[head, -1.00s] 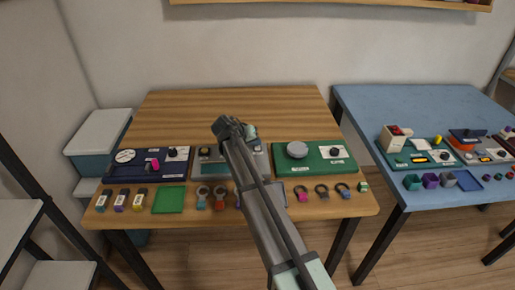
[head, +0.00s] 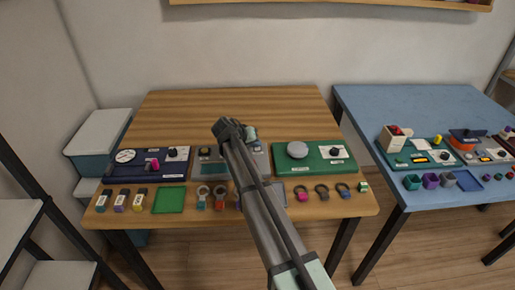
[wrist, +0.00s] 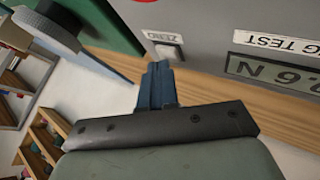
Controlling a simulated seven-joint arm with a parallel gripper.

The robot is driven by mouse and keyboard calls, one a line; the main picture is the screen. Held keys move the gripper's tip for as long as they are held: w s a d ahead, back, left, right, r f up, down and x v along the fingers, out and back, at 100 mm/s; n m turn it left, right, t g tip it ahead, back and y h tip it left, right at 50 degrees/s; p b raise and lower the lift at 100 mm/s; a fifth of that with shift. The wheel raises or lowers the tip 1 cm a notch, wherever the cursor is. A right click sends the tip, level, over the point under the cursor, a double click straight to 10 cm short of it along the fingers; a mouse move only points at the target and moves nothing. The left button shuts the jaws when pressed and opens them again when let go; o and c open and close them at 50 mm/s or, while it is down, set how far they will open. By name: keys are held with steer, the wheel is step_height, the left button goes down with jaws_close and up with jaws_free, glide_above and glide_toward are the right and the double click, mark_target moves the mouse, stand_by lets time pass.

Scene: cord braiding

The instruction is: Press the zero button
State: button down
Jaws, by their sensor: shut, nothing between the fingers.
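The zero button (wrist: 169,52) is a small pale square on the grey test unit (wrist: 205,22), below a "ZERO" label (wrist: 162,37) in the wrist view. My gripper (wrist: 160,66) is shut and empty, with its blue fingertips at the button's lower edge. Whether they touch it or hover just short cannot be told. In the head view the grey unit (head: 207,153) stands in the middle of the wooden table, partly covered by my arm. The button and my fingertips are hidden there.
A navy unit (head: 133,168) stands left of the grey one and a green unit (head: 318,165) right of it. Several rings, tagged blocks and a green mat (head: 169,200) lie along the front. The back of the wooden table (head: 190,110) is clear.

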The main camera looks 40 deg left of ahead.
mark_target(256, 148)
steer(key=shift+f, duration=0.2)
stand_by(0.3)
steer(key=shift+r, duration=0.8)
steer(key=shift+r, duration=2.55)
